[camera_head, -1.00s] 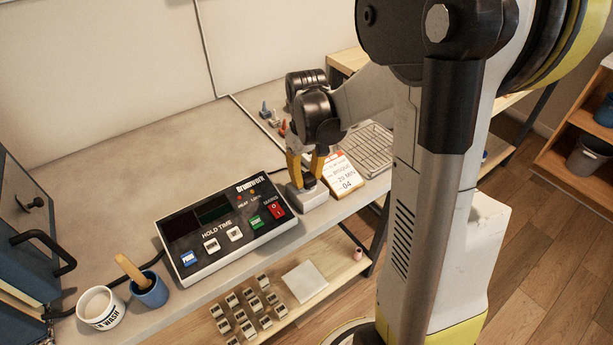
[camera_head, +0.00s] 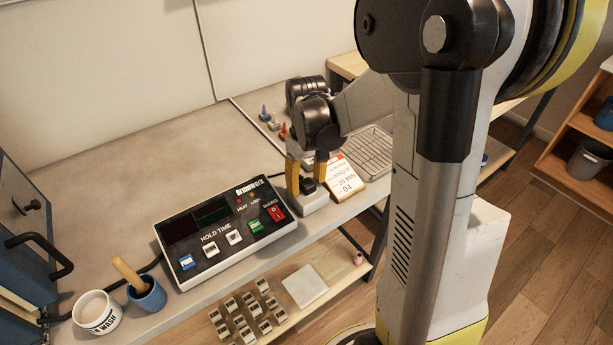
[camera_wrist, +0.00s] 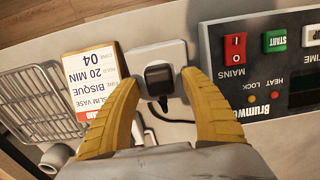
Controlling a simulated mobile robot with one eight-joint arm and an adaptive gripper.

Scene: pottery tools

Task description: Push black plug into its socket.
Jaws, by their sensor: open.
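The black plug (camera_wrist: 158,79) sits on the face of the white socket box (camera_wrist: 170,50), with its dark cable (camera_wrist: 163,104) curving off below it in the wrist view. I cannot tell how deep its pins sit. My gripper (camera_wrist: 161,84) is open, its two yellow fingers on either side of the plug with small gaps. In the head view my gripper (camera_head: 308,184) points down over the socket box (camera_head: 316,204) at the bench's front edge, and the plug (camera_head: 307,186) shows dark between the fingers.
The control panel (camera_head: 184,252) stands left of the socket box. A firing card (camera_head: 345,186) and a wire rack (camera_head: 371,150) lie close on its right. Small coloured cones (camera_head: 264,112) stand behind my gripper. A cup (camera_head: 97,309) stands at the front left. The bench behind the panel is clear.

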